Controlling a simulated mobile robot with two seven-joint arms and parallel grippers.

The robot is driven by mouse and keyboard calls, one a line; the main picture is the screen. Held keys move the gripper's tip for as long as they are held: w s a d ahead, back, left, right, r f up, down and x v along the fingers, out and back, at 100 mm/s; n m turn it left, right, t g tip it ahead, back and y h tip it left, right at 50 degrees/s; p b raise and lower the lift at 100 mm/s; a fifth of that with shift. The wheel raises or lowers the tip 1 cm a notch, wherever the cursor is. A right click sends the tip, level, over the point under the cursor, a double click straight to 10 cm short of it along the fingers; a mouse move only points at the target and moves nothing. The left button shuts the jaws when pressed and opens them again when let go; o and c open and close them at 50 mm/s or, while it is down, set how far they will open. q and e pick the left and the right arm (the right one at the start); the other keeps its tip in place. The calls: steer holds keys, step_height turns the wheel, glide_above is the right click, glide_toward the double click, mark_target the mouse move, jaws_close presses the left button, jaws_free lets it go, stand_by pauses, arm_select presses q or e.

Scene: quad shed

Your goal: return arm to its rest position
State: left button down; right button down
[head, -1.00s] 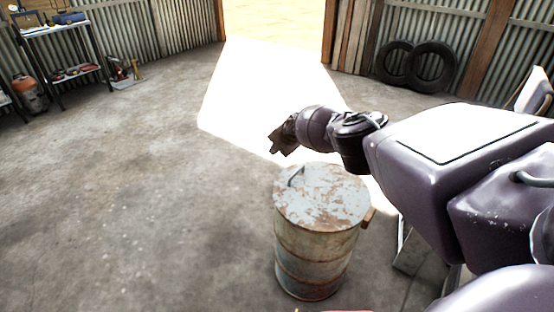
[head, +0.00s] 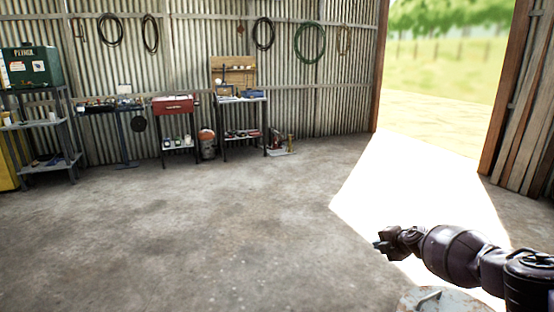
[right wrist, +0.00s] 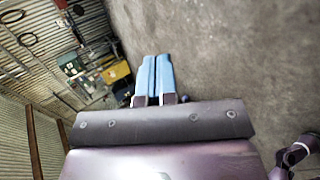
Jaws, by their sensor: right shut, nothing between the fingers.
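My right arm comes in from the lower right in the head view. Its gripper (head: 381,245) points left, above the concrete floor near the sunlit patch. In the right wrist view the two blue fingers of the right gripper (right wrist: 152,78) lie side by side, shut with nothing between them. My left gripper is in neither view.
A rusty drum (head: 445,301) stands below my right arm, only its top showing. Along the far corrugated wall are a shelf rack (head: 40,130), a red toolbox (head: 173,104) and a workbench (head: 240,105). An open doorway (head: 440,90) is at right. The middle floor is clear.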

steer(key=s+a+t+y, duration=0.1)
steer(key=s+a+y, duration=0.1)
steer(key=a, duration=0.9)
steer(key=s+a+f+m+t+y+p, duration=0.15)
steer(key=s+a+m, duration=0.65)
steer(key=s+a, duration=0.85)
steer(key=s+d+m+t+h+p, duration=0.1)
steer(key=s+d+m+h, duration=0.1)
steer(key=s+d+m, duration=0.7)
steer(key=s+d+m+t+h, duration=0.1)
steer(key=s+d+m+h, duration=0.3)
steer(key=s, duration=0.8)
steer(key=s+d+f+m+g+h, duration=0.1)
steer(key=s+d+f, duration=0.2)
steer(key=s, duration=0.5)
steer(key=s+d+f+g+h, duration=0.1)
steer(key=s+d+f, duration=0.3)
steer(key=s, duration=0.4)
steer(key=shift+s+d+f+m+g+p, duration=0.15)
steer(key=shift+d+f+m+g+p, duration=0.25)
steer(key=shift+d, duration=0.5)
steer(key=shift+r, duration=0.1)
